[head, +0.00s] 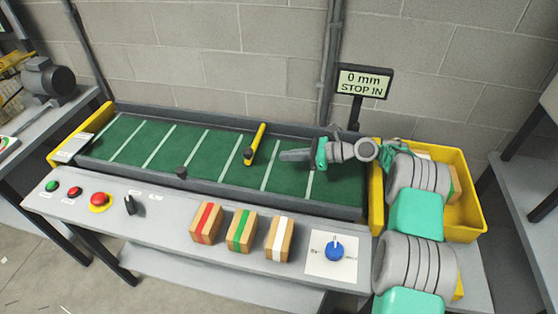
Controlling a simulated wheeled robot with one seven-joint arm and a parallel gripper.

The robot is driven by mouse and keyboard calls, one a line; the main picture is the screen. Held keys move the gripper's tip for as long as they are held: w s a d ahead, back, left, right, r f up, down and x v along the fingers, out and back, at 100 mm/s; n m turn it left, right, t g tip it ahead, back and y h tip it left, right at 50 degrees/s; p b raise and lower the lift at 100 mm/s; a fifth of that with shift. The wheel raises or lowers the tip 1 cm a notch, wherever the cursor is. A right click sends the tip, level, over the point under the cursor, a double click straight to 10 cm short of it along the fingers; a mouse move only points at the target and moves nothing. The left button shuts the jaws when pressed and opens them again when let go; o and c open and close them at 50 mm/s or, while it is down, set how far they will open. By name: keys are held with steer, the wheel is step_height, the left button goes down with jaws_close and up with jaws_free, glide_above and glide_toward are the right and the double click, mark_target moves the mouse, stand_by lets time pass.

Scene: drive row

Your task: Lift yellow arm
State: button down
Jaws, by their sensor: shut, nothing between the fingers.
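The yellow arm (256,141) is a short yellow bar at the middle of the green conveyor belt (190,153). It slants from the upper right to the lower left and has a dark piece at its lower end. I cannot tell whether it touches the belt. My gripper (284,155) is over the belt, to the right of the yellow arm, with its fingers shut and pointing left. A small gap shows between the fingertips and the yellow arm. Nothing shows in the fingers.
A front panel holds green and red buttons, a red stop button (99,200), a black switch (130,205) and a blue knob (334,250). Three striped wooden blocks (242,231) stand on it. A yellow bin (466,190) is at right. A sign (363,83) reads "0 mm STOP IN".

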mark_target(250, 159)
steer(key=a+b, duration=0.1)
steer(key=b, duration=0.1)
steer(key=a+f+b, duration=0.1)
steer(key=b, duration=0.2)
steer(key=shift+a+f, duration=0.1)
steer(key=shift+f, duration=0.2)
steer(key=x, duration=0.2)
steer(key=p+x, duration=0.1)
steer(key=x, duration=0.1)
steer(key=r+x, duration=0.1)
steer(key=x, duration=0.1)
steer(key=shift+a+p, duration=0.15)
steer(key=shift+p, duration=0.2)
steer(key=shift+a+f, duration=0.2)
steer(key=shift+a, duration=0.25)
